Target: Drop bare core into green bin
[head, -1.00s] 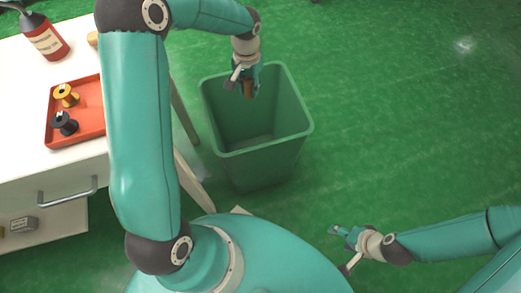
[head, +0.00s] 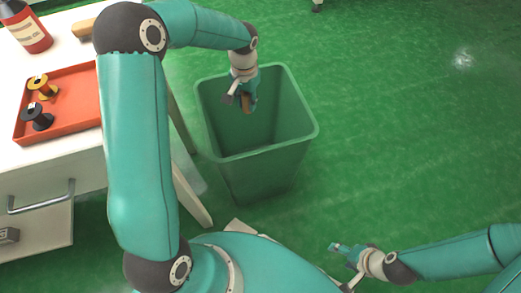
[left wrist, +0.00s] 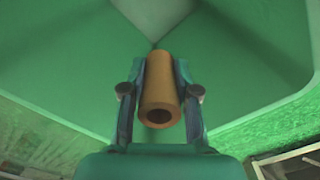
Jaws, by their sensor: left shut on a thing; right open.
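The bare core, a hollow orange-brown tube (left wrist: 160,92), is between the fingers of my left gripper (left wrist: 160,100) in the left wrist view. In the head view my left gripper (head: 246,100) is shut on the core (head: 248,103) and hangs over the opening of the green bin (head: 265,158). The bin's inner walls (left wrist: 70,60) fill much of the left wrist view. My right gripper (head: 345,252) is open and empty at the lower right, away from the bin.
A white table (head: 85,160) stands left of the bin. Green floor (head: 420,130) to the right is clear.

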